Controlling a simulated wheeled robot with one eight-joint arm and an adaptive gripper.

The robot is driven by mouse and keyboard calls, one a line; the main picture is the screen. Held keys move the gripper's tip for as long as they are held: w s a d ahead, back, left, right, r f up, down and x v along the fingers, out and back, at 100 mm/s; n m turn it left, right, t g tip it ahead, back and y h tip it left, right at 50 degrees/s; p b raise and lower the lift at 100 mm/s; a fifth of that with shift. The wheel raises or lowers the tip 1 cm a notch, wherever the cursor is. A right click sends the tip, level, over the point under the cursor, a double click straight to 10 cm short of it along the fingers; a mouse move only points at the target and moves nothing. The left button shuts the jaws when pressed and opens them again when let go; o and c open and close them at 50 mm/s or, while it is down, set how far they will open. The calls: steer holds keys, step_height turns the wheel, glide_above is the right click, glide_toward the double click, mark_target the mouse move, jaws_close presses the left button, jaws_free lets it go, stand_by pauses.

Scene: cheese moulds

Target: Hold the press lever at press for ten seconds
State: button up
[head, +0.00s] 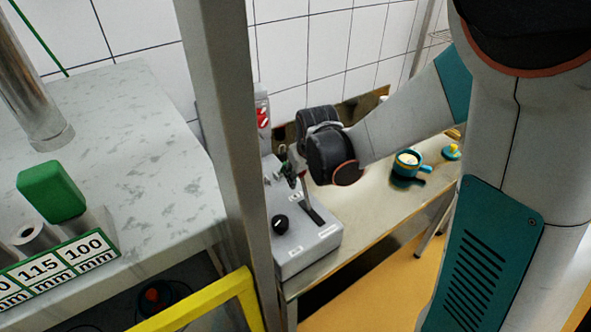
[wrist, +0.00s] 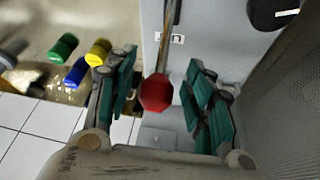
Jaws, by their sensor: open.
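The press is a grey box (head: 305,245) on the bench, with a black dial (head: 280,224) on its top and a slot. Its lever (head: 305,192) stands up from the slot in the head view, its upper end hidden by my gripper (head: 291,170). In the wrist view the lever's thin shaft (wrist: 166,45) ends in a red knob (wrist: 157,92). My gripper (wrist: 162,62) is open, one finger on each side of the red knob and shaft. Gaps show between both fingers and the knob. Any lever label is too small to read.
A metal post (head: 222,120) stands between the marble counter (head: 140,110) and the press. A yellow rail (head: 205,298) crosses low in front. Green (wrist: 63,47), blue (wrist: 76,72) and yellow (wrist: 98,52) pieces lie beyond my left finger.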

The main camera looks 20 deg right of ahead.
steer(key=shift+x, duration=1.15)
steer(key=shift+c, duration=0.4)
jaws_close()
